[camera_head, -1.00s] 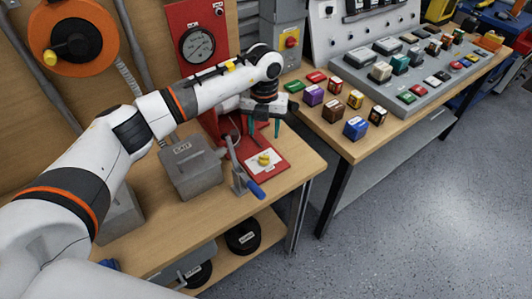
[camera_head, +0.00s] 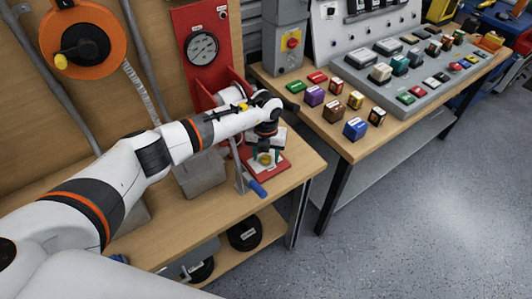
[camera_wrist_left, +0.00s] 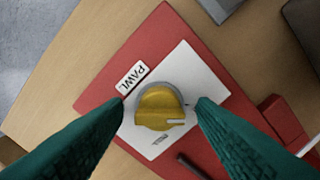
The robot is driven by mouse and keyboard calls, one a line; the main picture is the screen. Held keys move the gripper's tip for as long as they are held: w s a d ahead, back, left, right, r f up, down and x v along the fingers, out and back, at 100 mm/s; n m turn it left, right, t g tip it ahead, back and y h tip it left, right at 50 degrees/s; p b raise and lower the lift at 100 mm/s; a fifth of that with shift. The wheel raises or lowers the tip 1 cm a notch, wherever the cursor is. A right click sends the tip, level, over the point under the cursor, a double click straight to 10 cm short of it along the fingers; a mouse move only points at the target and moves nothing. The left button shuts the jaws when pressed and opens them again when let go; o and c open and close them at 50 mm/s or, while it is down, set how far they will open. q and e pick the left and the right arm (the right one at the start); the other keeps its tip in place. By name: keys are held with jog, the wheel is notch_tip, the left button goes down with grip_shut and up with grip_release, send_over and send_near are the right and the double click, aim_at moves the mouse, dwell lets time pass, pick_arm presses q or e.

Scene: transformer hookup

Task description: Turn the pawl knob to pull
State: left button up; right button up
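The yellow pawl knob (camera_wrist_left: 158,108) sits on a white plate (camera_wrist_left: 190,62) on a red base (camera_wrist_left: 110,72) with a PAWL label (camera_wrist_left: 132,77). A white mark on the knob points right in the left wrist view. My left gripper (camera_wrist_left: 160,103) is open, its green fingers on either side of the knob, with gaps visible between fingertips and knob. In the head view the left gripper (camera_head: 265,156) points down over the knob (camera_head: 265,159), partly covering it. My right gripper is not in view.
Several coloured blocks (camera_head: 356,128) lie on the right table. A red gauge panel (camera_head: 205,50) rises behind.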

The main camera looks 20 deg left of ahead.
pick_arm(q)
jog(key=c, duration=0.9)
jog(key=shift+c, duration=0.2)
jog(key=m+b, duration=0.4)
jog(key=shift+f, duration=0.15)
jog(key=m+b, duration=0.4)
jog(key=m, duration=0.1)
jog(key=shift+b, duration=0.4)
jog(key=m+b, duration=0.3)
jog(key=m, duration=0.1)
jog(key=shift+m+b, duration=0.3)
jog(key=shift+m, duration=0.1)
jog(key=shift+r+m+b, duration=0.2)
jog(key=shift+m+b, duration=1.1)
jog(key=shift+m, duration=0.7)
jog(key=shift+r, duration=0.1)
